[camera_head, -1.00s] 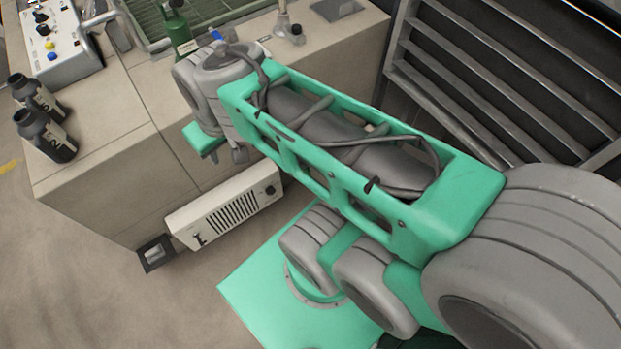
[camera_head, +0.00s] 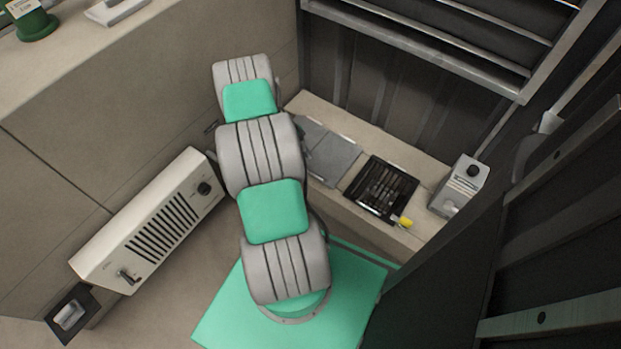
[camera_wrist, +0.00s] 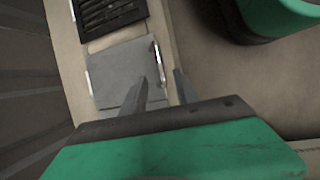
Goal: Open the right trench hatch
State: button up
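Grey hatch plates (camera_head: 332,158) lie flat on the low beige ledge in the head view, partly hidden behind my arm. They look closed. I cannot tell for certain which plate is the right hatch. My gripper (camera_wrist: 162,82) has its two fingers apart with nothing visible between them. The fingers point toward the plate's right-hand handle; whether they touch anything is unclear. The head view hides the gripper behind my arm.
A black slotted panel (camera_head: 381,188) sits beside the plates, with a yellow tag (camera_head: 404,222) at its corner. A grey box (camera_head: 460,185) stands at the ledge's right end. A white vented heater (camera_head: 150,222) is on the left cabinet wall. Dark walls close in the right side.

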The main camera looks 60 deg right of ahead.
aim_at(313, 173)
jog(key=b+x, duration=0.2)
jog(key=x, duration=0.5)
jog(key=shift+s+f, duration=0.1)
jog(key=shift+s, duration=0.05)
jog(key=shift+c, duration=0.3)
grip_shut()
dwell(0.8)
